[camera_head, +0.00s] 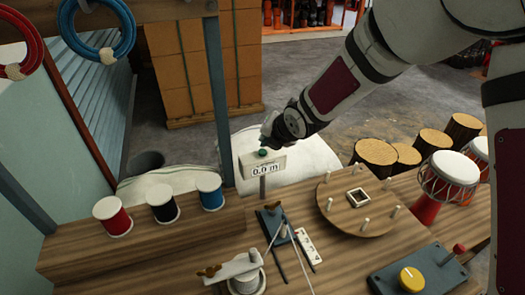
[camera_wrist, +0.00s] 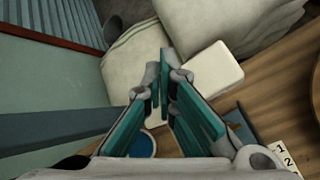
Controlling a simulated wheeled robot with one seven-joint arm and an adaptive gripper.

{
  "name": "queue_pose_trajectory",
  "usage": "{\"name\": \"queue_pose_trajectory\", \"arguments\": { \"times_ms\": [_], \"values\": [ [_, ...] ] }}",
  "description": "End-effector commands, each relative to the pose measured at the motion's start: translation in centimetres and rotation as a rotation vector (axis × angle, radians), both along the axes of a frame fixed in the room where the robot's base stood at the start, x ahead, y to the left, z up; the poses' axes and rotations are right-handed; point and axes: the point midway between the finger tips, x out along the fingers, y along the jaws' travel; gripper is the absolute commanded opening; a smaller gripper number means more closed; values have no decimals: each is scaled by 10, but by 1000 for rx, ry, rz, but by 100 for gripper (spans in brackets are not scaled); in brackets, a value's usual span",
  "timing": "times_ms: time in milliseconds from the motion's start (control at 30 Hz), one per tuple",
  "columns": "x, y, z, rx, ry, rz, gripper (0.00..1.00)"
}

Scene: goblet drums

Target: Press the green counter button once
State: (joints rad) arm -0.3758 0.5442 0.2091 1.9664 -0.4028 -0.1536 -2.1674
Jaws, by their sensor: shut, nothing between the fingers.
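The counter (camera_head: 262,166) is a white box on a short post at the back edge of the wooden bench, its display reading "0.0 m". Its green button (camera_head: 263,153) sits on the top face. My gripper (camera_head: 266,141) is shut and empty, pointing down just above the button; I cannot tell whether the tips touch it. In the wrist view, the teal fingers of my gripper (camera_wrist: 166,62) lie over the left side of the counter's white top (camera_wrist: 213,73). The button is hidden there, apparently behind the fingers.
Red, black and blue spools (camera_head: 209,191) stand left of the counter on the bench. A round pegged board (camera_head: 350,222) lies to its right. A control box with a yellow knob (camera_head: 411,279) is at front right. Pale sacks (camera_head: 298,154) lie behind the counter.

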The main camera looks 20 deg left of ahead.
Motion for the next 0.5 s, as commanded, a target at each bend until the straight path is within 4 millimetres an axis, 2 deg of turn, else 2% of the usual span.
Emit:
{"name": "queue_pose_trajectory", "arguments": {
  "times_ms": [500],
  "values": [
    [0,0,45,2,-2,0,0]
  ]
}}
